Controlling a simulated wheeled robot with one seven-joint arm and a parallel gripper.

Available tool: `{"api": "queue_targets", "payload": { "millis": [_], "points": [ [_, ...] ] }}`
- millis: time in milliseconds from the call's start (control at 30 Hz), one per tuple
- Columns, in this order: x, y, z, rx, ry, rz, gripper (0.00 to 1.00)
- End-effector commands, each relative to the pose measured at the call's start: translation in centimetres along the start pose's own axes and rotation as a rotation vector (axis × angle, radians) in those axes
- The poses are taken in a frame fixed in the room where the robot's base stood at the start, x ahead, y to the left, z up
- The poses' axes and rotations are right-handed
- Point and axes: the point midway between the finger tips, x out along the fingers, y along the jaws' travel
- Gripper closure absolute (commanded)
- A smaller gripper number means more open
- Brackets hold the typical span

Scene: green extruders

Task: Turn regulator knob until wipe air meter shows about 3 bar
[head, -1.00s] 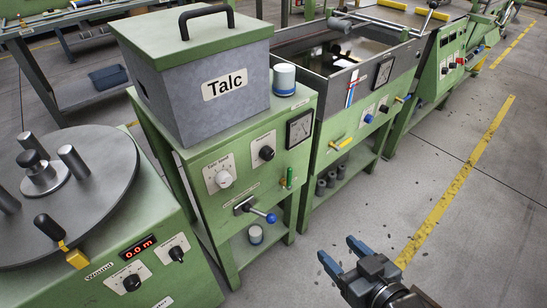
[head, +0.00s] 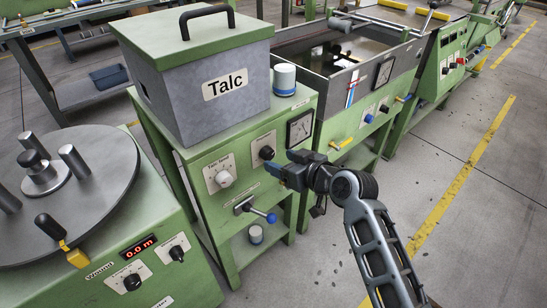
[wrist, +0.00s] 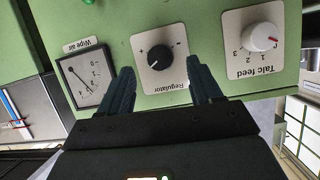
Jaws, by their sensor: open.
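The black regulator knob (head: 267,153) sits on a white plate on the green talc cabinet's front. In the wrist view, where the panel appears upside down, the knob (wrist: 159,57) lies between and just beyond my fingertips. My gripper (wrist: 160,68) is open and empty, its blue fingers pointing at the panel. The head view shows my gripper (head: 283,163) in front of the panel, just below and right of the knob. I cannot tell whether a finger touches the panel. The square wipe air meter (head: 300,127) also shows in the wrist view (wrist: 84,82); its needle is too small to read surely.
The talc feed dial (wrist: 261,37) is beside the regulator plate. A blue-tipped valve lever (head: 262,215) sticks out below. A grey talc box (head: 215,90) and a capped cup (head: 284,79) stand on the cabinet. Open floor (head: 460,215) lies to the right.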

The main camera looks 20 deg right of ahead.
Motion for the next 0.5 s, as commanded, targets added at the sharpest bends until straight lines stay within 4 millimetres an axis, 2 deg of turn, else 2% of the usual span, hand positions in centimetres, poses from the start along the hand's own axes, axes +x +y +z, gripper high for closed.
{"api": "queue_targets", "payload": {
  "millis": [200, 500],
  "points": [
    [3.1, 0.0, 0.0, 0.001, 0.0, -0.001, 0.36],
    [4.4, 0.0, 0.0, 0.0, 0.0, 0.0, 0.36]
  ]
}}
